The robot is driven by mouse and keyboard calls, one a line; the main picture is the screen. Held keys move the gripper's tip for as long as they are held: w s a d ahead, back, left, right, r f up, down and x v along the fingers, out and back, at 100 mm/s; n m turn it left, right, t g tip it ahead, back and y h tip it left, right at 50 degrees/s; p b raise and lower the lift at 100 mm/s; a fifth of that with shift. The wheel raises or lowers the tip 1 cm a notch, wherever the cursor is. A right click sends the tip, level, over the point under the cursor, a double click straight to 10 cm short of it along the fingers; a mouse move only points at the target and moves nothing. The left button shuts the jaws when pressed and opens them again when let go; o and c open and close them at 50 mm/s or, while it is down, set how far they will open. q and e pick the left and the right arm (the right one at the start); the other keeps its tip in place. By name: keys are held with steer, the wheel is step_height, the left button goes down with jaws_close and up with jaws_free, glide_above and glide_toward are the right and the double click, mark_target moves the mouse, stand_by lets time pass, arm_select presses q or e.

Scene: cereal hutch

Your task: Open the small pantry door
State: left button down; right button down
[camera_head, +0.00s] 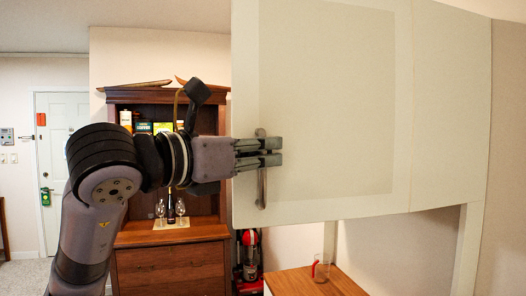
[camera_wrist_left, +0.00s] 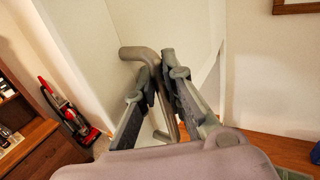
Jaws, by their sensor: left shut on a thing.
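The small pantry door (camera_head: 330,100) is a pale cream panel of a wall-hung cabinet, filling the right half of the head view. Its metal bar handle (camera_head: 261,185) stands upright near the panel's left edge. My left gripper (camera_head: 275,152) reaches in from the left with its fingers at the handle. In the left wrist view the handle (camera_wrist_left: 142,53) runs between the two fingers of the left gripper (camera_wrist_left: 160,85), which is shut on it. I cannot tell from these views whether the door stands ajar. My right gripper is not in view.
A dark wooden hutch (camera_head: 165,262) with bottles and glasses stands behind my left arm. A red vacuum cleaner (camera_head: 250,256) stands beside the hutch.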

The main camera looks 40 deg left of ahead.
arm_select(q)
steer(key=shift+d, duration=0.1)
stand_by(0.3)
steer(key=c, duration=1.9)
jaws_free()
steer(key=shift+s, duration=0.1)
steer(key=shift+c, duration=0.2)
steer(key=s+a, duration=0.1)
steer(key=s, duration=1.1)
